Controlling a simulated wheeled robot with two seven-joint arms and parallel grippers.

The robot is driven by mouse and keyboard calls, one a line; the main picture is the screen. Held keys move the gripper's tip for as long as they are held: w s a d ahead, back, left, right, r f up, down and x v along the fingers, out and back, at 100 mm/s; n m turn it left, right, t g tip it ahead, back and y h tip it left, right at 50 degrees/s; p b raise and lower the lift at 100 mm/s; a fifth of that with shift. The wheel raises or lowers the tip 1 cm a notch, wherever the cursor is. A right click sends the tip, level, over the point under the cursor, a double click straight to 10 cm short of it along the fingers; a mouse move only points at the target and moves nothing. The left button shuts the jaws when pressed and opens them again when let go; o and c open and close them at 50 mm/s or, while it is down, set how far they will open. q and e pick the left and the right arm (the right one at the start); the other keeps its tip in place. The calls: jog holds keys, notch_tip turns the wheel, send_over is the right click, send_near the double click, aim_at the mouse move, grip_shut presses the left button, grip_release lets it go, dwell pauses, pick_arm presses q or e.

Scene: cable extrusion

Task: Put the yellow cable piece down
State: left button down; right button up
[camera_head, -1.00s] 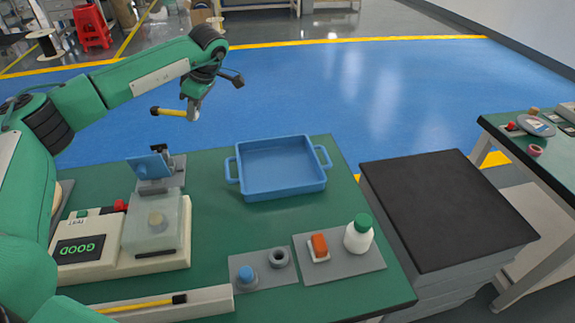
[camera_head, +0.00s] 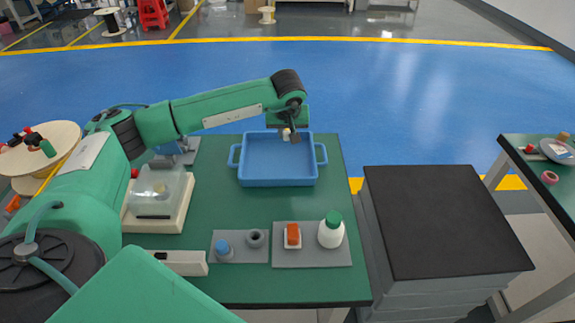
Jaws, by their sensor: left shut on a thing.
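My left gripper (camera_head: 291,136) hangs over the far right part of the blue tray (camera_head: 277,181). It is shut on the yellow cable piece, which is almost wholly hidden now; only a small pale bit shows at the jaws. The height of the gripper above the tray floor is hard to tell. The blue tray has two side handles, stands on the green table (camera_head: 225,288) and looks empty. My right gripper is not in view.
A clear-covered device (camera_head: 157,190) is to the left. A black-topped stand (camera_head: 440,220) is to the right.

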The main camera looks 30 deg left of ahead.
pick_arm(q)
jog(key=p, duration=0.1)
send_over(287, 172)
jog(key=s, duration=0.1)
jog(key=f, duration=1)
jog(key=shift+s+d+f, duration=0.1)
jog(key=shift+s+d, duration=0.05)
jog(key=shift+d, duration=0.25)
notch_tip(287, 172, down, 4)
jog(key=shift+r+p, duration=0.1)
jog(key=shift+p, duration=0.25)
jog(key=shift+f, duration=0.3)
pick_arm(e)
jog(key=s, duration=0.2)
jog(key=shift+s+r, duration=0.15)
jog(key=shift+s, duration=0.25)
pick_arm(q)
jog(key=c, duration=1.7)
grip_release()
jog(key=shift+f, duration=0.1)
jog(key=o, duration=0.4)
jog(key=shift+o, duration=0.2)
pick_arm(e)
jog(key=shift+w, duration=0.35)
